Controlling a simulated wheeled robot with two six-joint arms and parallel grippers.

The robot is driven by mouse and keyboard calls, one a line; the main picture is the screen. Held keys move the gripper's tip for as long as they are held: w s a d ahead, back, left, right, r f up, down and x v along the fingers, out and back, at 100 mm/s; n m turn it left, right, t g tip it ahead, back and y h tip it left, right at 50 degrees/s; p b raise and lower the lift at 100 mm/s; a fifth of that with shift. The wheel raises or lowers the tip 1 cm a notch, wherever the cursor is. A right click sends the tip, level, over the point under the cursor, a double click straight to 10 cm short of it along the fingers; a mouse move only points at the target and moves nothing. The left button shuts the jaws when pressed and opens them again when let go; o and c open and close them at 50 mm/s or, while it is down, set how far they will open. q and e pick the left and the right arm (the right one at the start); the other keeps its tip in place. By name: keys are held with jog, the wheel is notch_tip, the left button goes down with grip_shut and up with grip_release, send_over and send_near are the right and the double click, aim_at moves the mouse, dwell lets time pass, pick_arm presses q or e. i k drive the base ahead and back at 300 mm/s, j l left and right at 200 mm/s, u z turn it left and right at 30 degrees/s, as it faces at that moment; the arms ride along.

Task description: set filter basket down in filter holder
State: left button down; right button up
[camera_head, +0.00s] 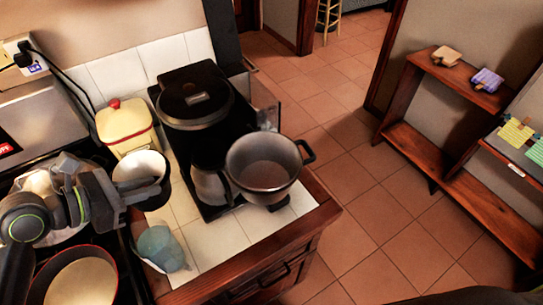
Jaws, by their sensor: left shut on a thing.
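The filter basket (142,167), a round cup with a pale inside and a dark outer wall, is held at its left side by my left gripper (116,191). The gripper is shut on it, left of the coffee maker (196,105). The filter holder (263,173), a wide grey round bowl with a dark handle, sits out at the front right of the coffee maker. Its open top faces up and it looks empty. The basket is apart from the holder, with the front of the coffee maker between them in the picture. My right gripper is not in view.
A yellow canister with a red knob (125,126) stands behind the basket. A bluish cup (161,249) is on the white tiles near the front. A pot with cream contents (83,284) is at lower left. Bare tiles (222,246) lie before the coffee maker.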

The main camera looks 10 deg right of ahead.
aim_at(265, 181)
jog(key=k+l+u, duration=0.15)
jog(key=k+l, duration=0.15)
jog(key=l, duration=0.15)
jog(key=k+l+u, duration=0.15)
jog(key=k+l, duration=0.15)
jog(key=l, duration=0.15)
